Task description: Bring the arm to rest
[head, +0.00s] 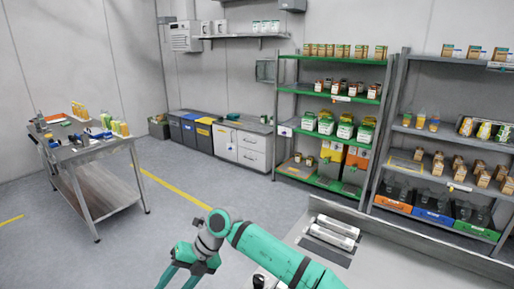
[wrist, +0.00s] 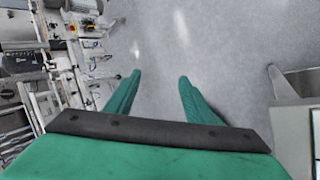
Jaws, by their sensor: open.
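My gripper (wrist: 160,78) shows in the wrist view with its two green fingers apart and nothing between them. Grey floor lies beyond the fingertips. In the head view my gripper (head: 178,279) is at the bottom edge, left of centre, with its green fingers pointing down over the floor. My green and grey arm (head: 270,250) reaches in from the bottom right and bends at a grey joint. The fingers touch nothing that I can see. The ends of the fingers are close to the frame's lower edge in the head view.
A metal work table (head: 92,150) with bottles and bins stands at the left. Green-framed shelves (head: 333,98) and grey shelves (head: 400,131) hold boxes along the back right. In the wrist view, machinery (wrist: 60,70) fills the left side. Open floor (head: 150,228) lies between.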

